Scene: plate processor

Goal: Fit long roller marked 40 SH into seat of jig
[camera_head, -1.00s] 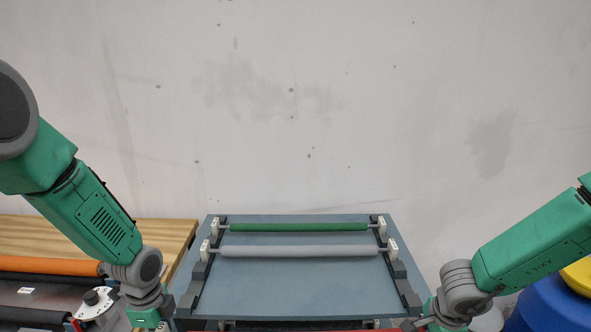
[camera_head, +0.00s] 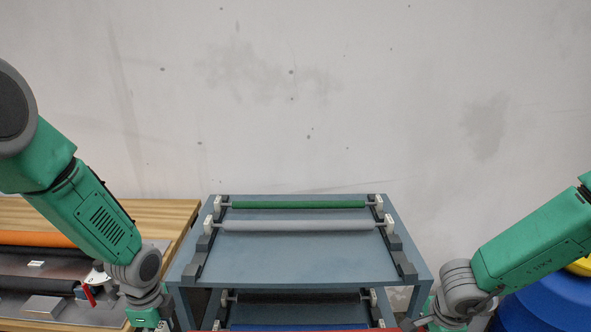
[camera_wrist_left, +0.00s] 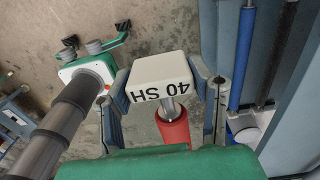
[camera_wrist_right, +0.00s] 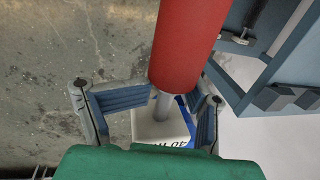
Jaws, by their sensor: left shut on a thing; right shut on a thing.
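A long red roller (camera_wrist_left: 174,130) has white end blocks. The left end block (camera_wrist_left: 160,80) reads "40 SH", upside down in the left wrist view. My left gripper (camera_head: 152,322) has its fingers on either side of this block. My right gripper (camera_head: 430,324) holds the other end block (camera_wrist_right: 160,127), whose lettering is partly hidden. The red roller (camera_wrist_right: 187,40) also shows in the right wrist view and as a thin strip (camera_head: 300,329) at the head view's bottom edge. The blue-grey rack (camera_head: 297,258) has dark notched rails (camera_head: 201,258), with bare steps in front of its rollers.
A green roller (camera_head: 300,204) and a grey roller (camera_head: 298,226) lie across the rack's rails. Dark and blue rollers (camera_head: 298,327) are on a lower level. A wooden table (camera_head: 170,213) stands left, with an orange roller (camera_head: 35,239). Blue drums (camera_head: 550,303) stand right.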

